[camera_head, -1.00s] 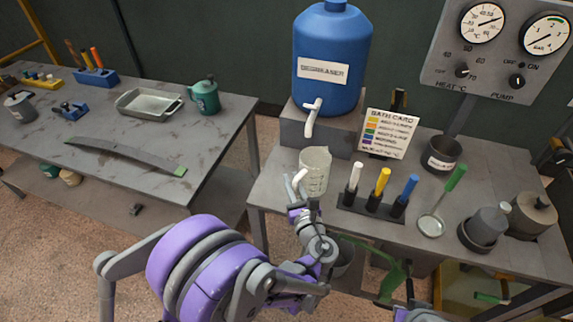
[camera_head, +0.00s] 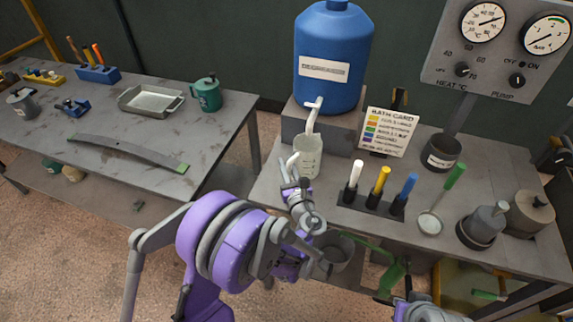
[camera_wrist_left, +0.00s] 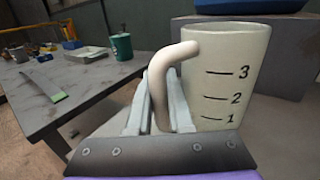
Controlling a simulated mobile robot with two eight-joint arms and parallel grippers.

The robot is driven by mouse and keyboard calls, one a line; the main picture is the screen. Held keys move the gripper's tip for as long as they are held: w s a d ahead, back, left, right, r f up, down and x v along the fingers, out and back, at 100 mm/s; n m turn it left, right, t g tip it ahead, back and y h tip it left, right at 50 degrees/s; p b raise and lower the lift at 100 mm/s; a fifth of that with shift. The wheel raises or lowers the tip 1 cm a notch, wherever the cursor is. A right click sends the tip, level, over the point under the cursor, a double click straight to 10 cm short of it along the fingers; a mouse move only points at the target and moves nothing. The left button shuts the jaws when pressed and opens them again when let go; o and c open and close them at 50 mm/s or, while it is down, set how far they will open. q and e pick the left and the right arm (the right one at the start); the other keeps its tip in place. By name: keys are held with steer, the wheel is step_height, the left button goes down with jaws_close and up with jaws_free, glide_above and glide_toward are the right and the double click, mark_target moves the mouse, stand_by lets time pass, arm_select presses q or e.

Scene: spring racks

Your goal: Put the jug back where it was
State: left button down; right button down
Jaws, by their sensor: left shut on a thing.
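The jug (camera_head: 309,158) is pale, with a handle and the marks 1, 2 and 3 on its side. It is upright at the front of the blue degreaser drum (camera_head: 333,60), just below its tap (camera_head: 313,116) in the head view. My left gripper (camera_head: 296,186) is shut on the jug's handle. In the left wrist view the jug (camera_wrist_left: 228,75) fills the right side, and the fingers of my left gripper (camera_wrist_left: 160,100) are at its handle. I cannot tell whether the jug's base touches the bench.
Right of the jug stand a bath card (camera_head: 389,132), a rack (camera_head: 371,206) with white, yellow and blue handles, a green-handled ladle (camera_head: 430,222) and a dark pot (camera_head: 441,155). The left table holds a tray (camera_head: 150,101) and a green mug (camera_head: 206,94). A gap separates the tables.

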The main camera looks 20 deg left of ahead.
arm_select(q)
steer(key=c, duration=1.2)
jaws_free()
steer(key=shift+f, duration=0.2)
steer(key=shift+c, duration=0.2)
steer(key=o, duration=0.4)
steer(key=shift+r, duration=0.1)
